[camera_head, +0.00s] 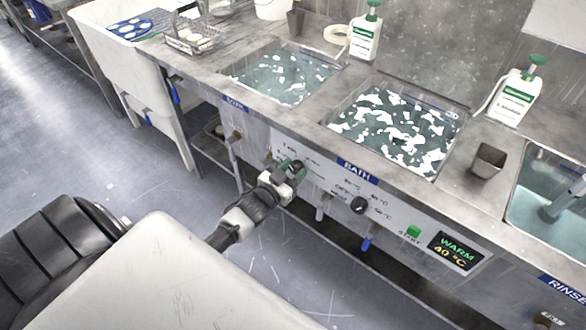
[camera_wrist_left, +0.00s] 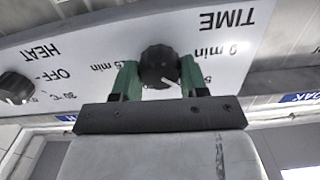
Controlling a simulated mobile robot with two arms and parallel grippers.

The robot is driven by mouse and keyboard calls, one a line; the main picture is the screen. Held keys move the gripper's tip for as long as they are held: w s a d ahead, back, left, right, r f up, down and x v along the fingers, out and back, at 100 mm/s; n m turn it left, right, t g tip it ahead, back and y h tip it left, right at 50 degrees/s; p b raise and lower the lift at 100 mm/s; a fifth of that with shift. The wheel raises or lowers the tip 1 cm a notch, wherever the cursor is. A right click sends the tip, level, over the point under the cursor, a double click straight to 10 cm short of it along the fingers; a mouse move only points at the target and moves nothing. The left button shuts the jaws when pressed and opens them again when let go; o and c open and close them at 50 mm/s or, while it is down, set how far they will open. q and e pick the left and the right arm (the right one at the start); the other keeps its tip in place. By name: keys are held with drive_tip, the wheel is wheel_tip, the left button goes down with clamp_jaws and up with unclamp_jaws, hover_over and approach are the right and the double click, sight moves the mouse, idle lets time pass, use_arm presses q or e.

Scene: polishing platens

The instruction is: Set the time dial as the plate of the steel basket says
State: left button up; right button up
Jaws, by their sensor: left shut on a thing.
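The black time dial (camera_wrist_left: 158,66) sits on the white control panel, which reads upside down in the left wrist view. My left gripper (camera_wrist_left: 160,82) is shut on it, a green finger on either side. In the head view the gripper (camera_head: 290,171) hides most of the dial. The dial's white mark points to the lower right in the wrist view, toward a label partly hidden by a finger. My right gripper is out of view.
The black heat dial (camera_head: 359,205), green start button (camera_head: 413,231) and "WARM 40 °C" display (camera_head: 455,251) are right of the gripper. Two foamy basins (camera_head: 285,75) (camera_head: 395,128) and pump bottles (camera_head: 367,35) (camera_head: 513,95) are above. Valve handles (camera_head: 367,242) hang below the panel.

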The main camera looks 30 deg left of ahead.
use_arm(q)
drive_tip(key=m, duration=0.6)
drive_tip(key=shift+d+f+m, duration=0.1)
drive_tip(key=shift+m, duration=0.2)
drive_tip(key=m, duration=0.2)
drive_tip(key=shift+m+b, duration=0.3)
drive_tip(key=m+b, duration=0.1)
drive_tip(key=m, duration=0.2)
drive_tip(key=shift+f+m, duration=0.1)
drive_tip(key=shift+m, duration=0.2)
drive_tip(key=m+b, duration=0.2)
drive_tip(key=m, duration=0.4)
drive_tip(key=shift+f+m, duration=0.15)
drive_tip(key=shift+m, duration=0.15)
drive_tip(key=m+b, duration=0.2)
drive_tip(key=m, duration=0.2)
drive_tip(key=shift+f, duration=0.1)
drive_tip(key=m+b, duration=0.1)
drive_tip(key=m, duration=0.2)
drive_tip(key=shift+m+b, duration=0.4)
drive_tip(key=shift+m, duration=0.3)
